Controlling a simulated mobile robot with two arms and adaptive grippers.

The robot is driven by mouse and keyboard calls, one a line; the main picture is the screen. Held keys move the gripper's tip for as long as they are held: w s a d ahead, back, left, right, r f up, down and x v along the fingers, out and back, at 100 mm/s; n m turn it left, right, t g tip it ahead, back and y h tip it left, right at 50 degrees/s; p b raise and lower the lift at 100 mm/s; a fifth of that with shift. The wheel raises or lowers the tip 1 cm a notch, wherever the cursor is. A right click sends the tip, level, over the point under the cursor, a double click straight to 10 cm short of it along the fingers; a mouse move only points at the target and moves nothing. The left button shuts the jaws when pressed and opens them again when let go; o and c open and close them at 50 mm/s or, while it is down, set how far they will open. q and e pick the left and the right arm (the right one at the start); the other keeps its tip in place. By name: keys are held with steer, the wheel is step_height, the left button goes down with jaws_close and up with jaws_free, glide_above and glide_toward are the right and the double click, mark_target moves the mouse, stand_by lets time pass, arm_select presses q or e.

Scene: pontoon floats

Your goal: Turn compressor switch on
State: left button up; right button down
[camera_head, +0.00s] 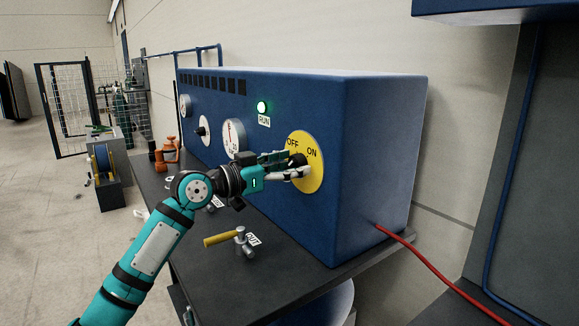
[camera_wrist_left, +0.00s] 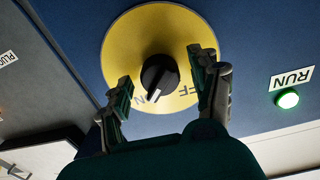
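The compressor (camera_head: 290,120) is a large blue box on a dark bench. Its switch is a yellow disc (camera_head: 314,178) on the front panel, marked OFF and ON, with a black knob (camera_head: 297,159) at its centre. The left wrist view shows the knob (camera_wrist_left: 159,76) with its pale pointer mark towards the N of the ON label. My left gripper (camera_head: 296,166) is at the disc; in the wrist view its fingers (camera_wrist_left: 164,66) are spread on either side of the knob, with gaps between. The green RUN lamp (camera_head: 262,107) glows. My right gripper is not in view.
Gauges (camera_head: 233,138) sit left of the switch. A red hose (camera_head: 430,265) leaves the compressor's right side. Orange fittings (camera_head: 166,153) stand at the bench's far end.

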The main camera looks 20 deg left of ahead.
arm_select(q)
steer(key=v, duration=1.2)
stand_by(0.5)
